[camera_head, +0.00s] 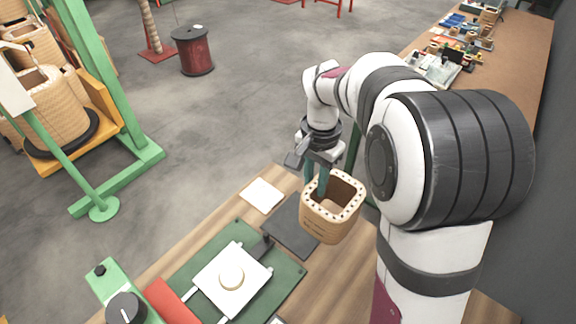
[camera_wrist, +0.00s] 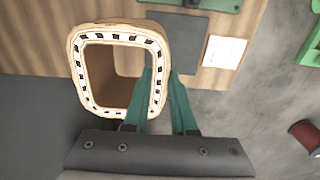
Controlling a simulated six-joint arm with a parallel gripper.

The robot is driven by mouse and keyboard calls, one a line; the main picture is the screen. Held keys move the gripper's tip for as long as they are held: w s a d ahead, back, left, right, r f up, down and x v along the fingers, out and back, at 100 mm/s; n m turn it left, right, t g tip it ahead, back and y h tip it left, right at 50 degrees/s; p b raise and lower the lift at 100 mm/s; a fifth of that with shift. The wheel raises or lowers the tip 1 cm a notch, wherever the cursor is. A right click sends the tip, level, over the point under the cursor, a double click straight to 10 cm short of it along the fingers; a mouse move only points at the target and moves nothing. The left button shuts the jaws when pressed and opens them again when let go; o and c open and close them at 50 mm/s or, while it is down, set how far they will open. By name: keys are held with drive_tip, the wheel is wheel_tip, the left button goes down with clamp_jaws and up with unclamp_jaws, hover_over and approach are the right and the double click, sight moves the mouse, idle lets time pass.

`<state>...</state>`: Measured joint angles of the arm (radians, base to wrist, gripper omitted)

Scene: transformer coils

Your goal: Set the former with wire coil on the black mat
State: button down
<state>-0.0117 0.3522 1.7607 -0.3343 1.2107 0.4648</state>
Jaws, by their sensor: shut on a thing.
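The former with wire coil (camera_head: 322,223) is a tan, hollow, rounded box with a row of holes around its pale rim. My gripper (camera_head: 322,188) points down with its teal fingers shut on one wall of the former. The wrist view shows my gripper (camera_wrist: 160,80) with one finger inside the opening and one outside the wall of the former (camera_wrist: 118,33). The black mat (camera_head: 285,226) lies flat on the wooden bench, partly hidden behind the former in the head view. In the wrist view the black mat (camera_wrist: 185,42) is beside the former. The former looks raised and roughly upright.
A white card (camera_head: 262,195) lies beside the mat. A green board (camera_head: 290,282) with a white plate and round knob (camera_head: 232,276) is at the mat's near left. A green machine with a black dial (camera_head: 125,307) stands at the lower left. The bench's far edge borders open floor.

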sight(335, 173)
drive_tip(key=d, duration=0.1)
drive_tip(key=w+d+f, duration=0.1)
drive_tip(key=d, duration=0.1)
drive_tip(key=w+d, duration=0.1)
drive_tip(key=shift+d+f, duration=0.15)
drive_tip(key=shift+d, duration=0.05)
drive_tip(key=shift+w+a+f, duration=0.7)
drive_tip(key=shift+a+f, duration=0.9)
drive_tip(key=shift+f, duration=0.15)
drive_tip(key=shift+w+a+f, duration=0.7)
drive_tip(key=shift+a+f, duration=0.95)
drive_tip(key=shift+f, duration=0.05)
drive_tip(key=shift+w+a+f, duration=0.7)
drive_tip(key=shift+a+f, duration=0.9)
drive_tip(key=shift+f, duration=0.15)
drive_tip(key=c, duration=0.7)
unclamp_jaws()
drive_tip(key=shift+f, duration=0.15)
